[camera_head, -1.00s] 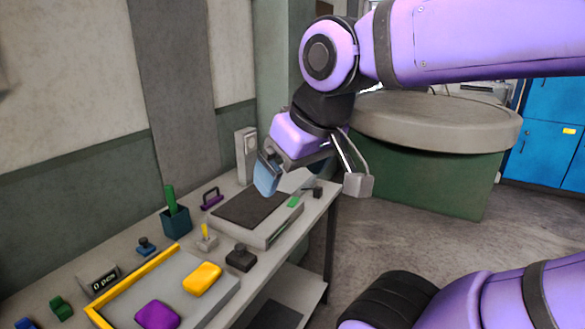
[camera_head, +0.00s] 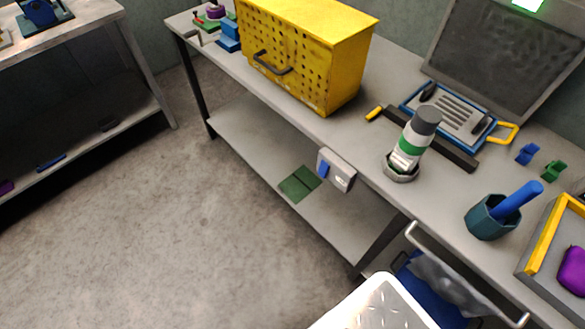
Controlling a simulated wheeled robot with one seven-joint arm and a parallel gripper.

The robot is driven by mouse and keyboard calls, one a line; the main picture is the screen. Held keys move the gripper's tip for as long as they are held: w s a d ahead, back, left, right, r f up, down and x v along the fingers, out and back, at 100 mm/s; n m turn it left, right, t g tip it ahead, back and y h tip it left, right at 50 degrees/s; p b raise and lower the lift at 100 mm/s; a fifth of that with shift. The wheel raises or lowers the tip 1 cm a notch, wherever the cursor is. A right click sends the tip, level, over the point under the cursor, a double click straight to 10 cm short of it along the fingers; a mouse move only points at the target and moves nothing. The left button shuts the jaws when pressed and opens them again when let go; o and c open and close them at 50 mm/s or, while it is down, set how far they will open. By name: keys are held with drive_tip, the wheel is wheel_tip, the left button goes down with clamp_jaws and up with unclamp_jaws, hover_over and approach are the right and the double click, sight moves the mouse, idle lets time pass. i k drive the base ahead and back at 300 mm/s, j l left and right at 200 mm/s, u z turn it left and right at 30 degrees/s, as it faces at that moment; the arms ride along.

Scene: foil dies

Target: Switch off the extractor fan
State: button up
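A small pale box with a blue rocker (camera_head: 323,170) is fixed to the front edge of the workbench, below the benchtop. It looks like a switch, but I cannot read any label on it or tell its on or off position. A yellow box with rows of holes (camera_head: 310,50) and a dark front handle stands on the bench behind and to the left of it. I cannot tell whether this is the extractor fan. My gripper is not in view.
On the workbench (camera_head: 350,130) stand a grey-green-white cylinder (camera_head: 413,140), a blue-framed tray (camera_head: 455,113), a dark screen (camera_head: 505,55) and a teal cup (camera_head: 490,220). A railed container with a blue bag (camera_head: 440,290) is below right. Open floor (camera_head: 190,230) lies left.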

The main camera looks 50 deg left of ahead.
sight(324, 168)
drive_tip(key=u, duration=1.75)
